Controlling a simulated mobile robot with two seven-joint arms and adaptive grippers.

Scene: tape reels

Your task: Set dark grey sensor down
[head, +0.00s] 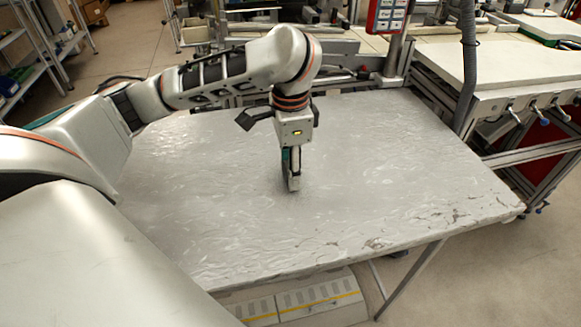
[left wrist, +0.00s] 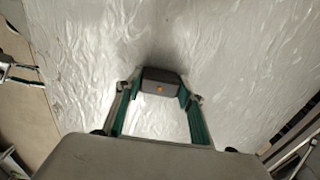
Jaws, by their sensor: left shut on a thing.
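My left gripper (head: 291,182) points straight down near the middle of the grey-white table (head: 400,180). In the left wrist view the left gripper (left wrist: 160,92) has its green-sided fingers shut on the dark grey sensor (left wrist: 161,76), a small box with an orange dot. A shadow lies on the table right beside the sensor. The sensor is at or very close to the table top; I cannot tell whether it touches. In the head view the sensor is mostly hidden by the gripper. My right gripper is not in view.
The table top around the gripper is bare, with a worn front right edge. Behind it stand a workbench frame and a red box (head: 386,16) on a post. Another bench (head: 500,65) is at the right, and a shelf (head: 40,60) is at the far left.

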